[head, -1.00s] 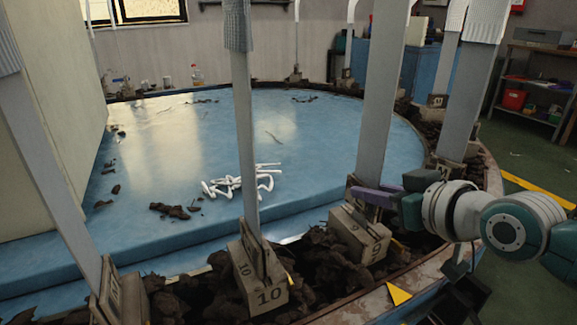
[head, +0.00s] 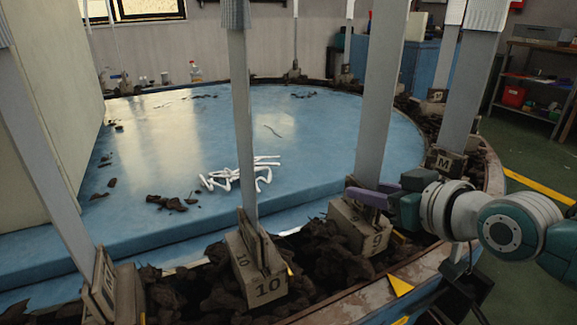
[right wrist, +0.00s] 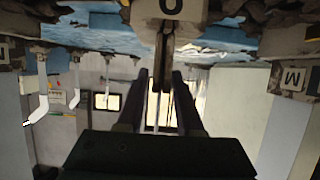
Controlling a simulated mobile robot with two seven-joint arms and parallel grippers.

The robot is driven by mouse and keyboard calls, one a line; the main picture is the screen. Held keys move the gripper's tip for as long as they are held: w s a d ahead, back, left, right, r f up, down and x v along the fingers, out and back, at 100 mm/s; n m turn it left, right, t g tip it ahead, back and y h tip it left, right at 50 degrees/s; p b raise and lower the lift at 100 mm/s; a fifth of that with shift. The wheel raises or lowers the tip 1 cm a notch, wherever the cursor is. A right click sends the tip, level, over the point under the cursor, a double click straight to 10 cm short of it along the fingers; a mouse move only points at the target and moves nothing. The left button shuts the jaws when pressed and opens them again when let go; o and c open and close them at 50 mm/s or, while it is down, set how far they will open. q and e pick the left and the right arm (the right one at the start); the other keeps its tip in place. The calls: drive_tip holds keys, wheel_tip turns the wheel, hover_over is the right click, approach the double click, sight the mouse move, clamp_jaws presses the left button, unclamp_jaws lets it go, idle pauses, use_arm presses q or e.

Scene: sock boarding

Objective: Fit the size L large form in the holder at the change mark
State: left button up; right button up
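Tall grey forms stand in numbered stone-like holders along the rim of a round blue platform. One wide form (head: 381,95) rises from the holder marked 9 (head: 352,233), and a narrower form (head: 243,120) rises from the holder marked 10 (head: 262,291). I cannot read a size L on any form. A yellow triangle (head: 400,286) lies on the rim in front of holder 9. My right gripper (head: 372,197) has its purple fingers at the foot of the form in holder 9. In the right wrist view its fingers (right wrist: 159,88) stand apart, with narrow dark plates between them. My left gripper is out of view.
A holder marked M (head: 445,163) with its form (head: 471,90) stands behind my right arm. Dark clods fill the trough around the holders. White tubes (head: 240,176) lie on the blue platform (head: 290,140). A shelf (head: 530,85) stands at the back right.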

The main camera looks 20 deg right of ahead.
drive_tip(key=shift+o, duration=1.4)
drive_tip(key=shift+s, duration=0.1)
drive_tip(key=shift+s+r+p, duration=0.1)
drive_tip(key=shift+s+p, duration=0.15)
drive_tip(key=shift+p, duration=0.05)
drive_tip(key=p+v, duration=0.4)
drive_tip(key=v, duration=0.5)
drive_tip(key=shift+p, duration=0.3)
drive_tip(key=shift+s+r, duration=0.1)
drive_tip(key=shift+r, duration=0.05)
